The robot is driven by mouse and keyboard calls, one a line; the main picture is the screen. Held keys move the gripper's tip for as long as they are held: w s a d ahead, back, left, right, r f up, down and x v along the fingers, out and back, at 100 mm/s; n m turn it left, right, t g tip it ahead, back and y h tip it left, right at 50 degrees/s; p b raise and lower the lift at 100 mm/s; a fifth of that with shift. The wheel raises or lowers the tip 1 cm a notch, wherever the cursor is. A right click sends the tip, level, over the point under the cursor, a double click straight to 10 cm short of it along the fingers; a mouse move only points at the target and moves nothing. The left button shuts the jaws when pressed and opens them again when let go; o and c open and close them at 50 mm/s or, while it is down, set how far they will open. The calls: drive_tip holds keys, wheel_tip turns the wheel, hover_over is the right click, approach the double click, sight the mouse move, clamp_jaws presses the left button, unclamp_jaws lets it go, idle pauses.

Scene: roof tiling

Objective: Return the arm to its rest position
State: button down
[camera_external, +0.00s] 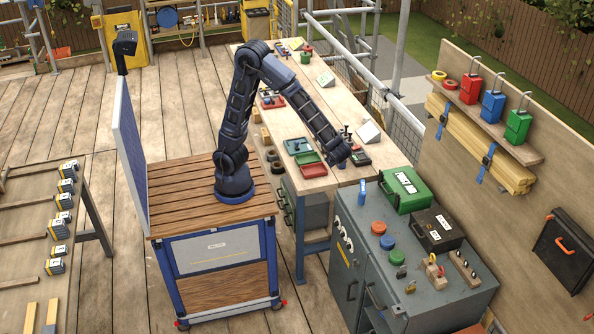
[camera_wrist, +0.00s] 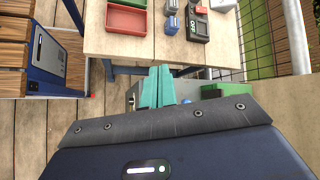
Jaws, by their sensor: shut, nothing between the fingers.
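My dark blue arm (camera_external: 238,112) stands on a wheeled cart with a wooden top (camera_external: 180,190). It rises to a bent elbow and slopes down to the right over the workbench (camera_external: 318,110). My gripper (camera_external: 338,158) hangs at the arm's lower end, near the front end of the bench; its fingers are too small to make out there. In the wrist view, the two teal fingers of my gripper (camera_wrist: 157,82) are together with nothing between them. Below the fingers lie the bench's front edge and a grey cabinet, partly hidden by the gripper body.
A red tray (camera_external: 313,166) and green tray (camera_external: 298,145) lie on the bench beside my gripper. A grey cabinet (camera_external: 425,290) with a green case (camera_external: 404,191) and black case (camera_external: 436,230) stands in front. A tall panel (camera_external: 129,150) rises at the cart's left edge.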

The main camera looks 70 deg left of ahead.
drive_tip(key=s+a+r+n+g+h, duration=0.2)
drive_tip(key=s+a+r+n+h, duration=0.45)
drive_tip(key=a, duration=0.75)
drive_tip(key=s+a+r+n+t+h, duration=0.1)
drive_tip(key=s+a+r+n, duration=0.1)
drive_tip(key=s, duration=0.5)
drive_tip(key=s+a+r+n+t+h, duration=0.1)
drive_tip(key=s+a+r+n+t, duration=0.1)
drive_tip(key=s+r+n, duration=0.3)
drive_tip(key=shift+s+a+r, duration=0.4)
drive_tip(key=shift+s+a, duration=0.1)
drive_tip(key=shift+s, duration=0.55)
drive_tip(key=shift+n, duration=0.25)
